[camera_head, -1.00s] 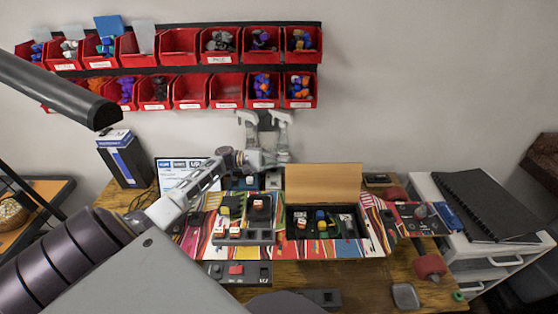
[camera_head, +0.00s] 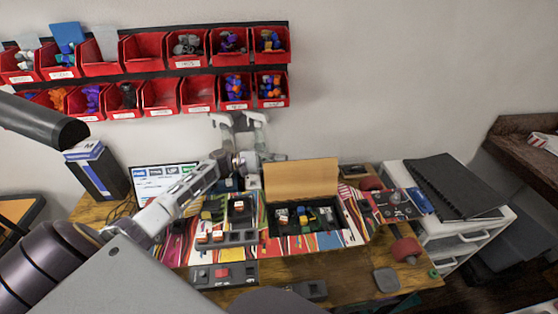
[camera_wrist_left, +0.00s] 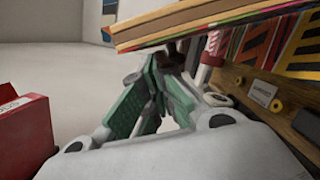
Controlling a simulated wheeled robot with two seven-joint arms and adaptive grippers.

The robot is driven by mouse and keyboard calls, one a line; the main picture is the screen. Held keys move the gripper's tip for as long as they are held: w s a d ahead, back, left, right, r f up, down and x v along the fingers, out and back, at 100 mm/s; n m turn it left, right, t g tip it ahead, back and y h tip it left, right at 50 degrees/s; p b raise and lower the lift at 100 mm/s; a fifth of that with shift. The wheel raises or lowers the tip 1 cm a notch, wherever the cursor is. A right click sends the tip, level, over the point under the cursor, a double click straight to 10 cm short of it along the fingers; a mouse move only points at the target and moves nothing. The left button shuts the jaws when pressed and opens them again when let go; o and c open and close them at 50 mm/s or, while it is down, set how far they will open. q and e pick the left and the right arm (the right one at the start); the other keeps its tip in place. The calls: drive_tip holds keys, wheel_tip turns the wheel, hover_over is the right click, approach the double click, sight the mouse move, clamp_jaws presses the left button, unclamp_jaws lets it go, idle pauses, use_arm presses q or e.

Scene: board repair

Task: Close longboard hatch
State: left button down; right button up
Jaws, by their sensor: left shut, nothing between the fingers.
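The longboard (camera_head: 350,232), with a colourful striped deck, lies across the wooden table. Its hatch lid (camera_head: 301,180) is a tan panel standing up at the back of an open dark compartment (camera_head: 330,241). Several small coloured parts sit in the compartment. My left gripper (camera_head: 240,121) is behind the board near the wall, left of the lid. In the left wrist view, its green-padded fingers (camera_wrist_left: 160,84) are shut and empty. The layered edge of a panel (camera_wrist_left: 205,22), probably the lid, crosses above them; contact cannot be told. My right gripper is not in view.
Red parts bins (camera_head: 165,92) hang on the wall above my left gripper. A dark box (camera_head: 97,172) and a screen (camera_head: 165,178) stand at the back left. A white drawer unit (camera_head: 455,232) with a black notebook (camera_head: 458,188) is at the right.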

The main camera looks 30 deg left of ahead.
use_arm(q)
drive_tip(key=shift+d, duration=0.1)
drive_tip(key=shift+s+d+r+m, duration=0.1)
drive_tip(key=shift+s+r+m, duration=0.1)
drive_tip(key=shift+s+m, duration=0.1)
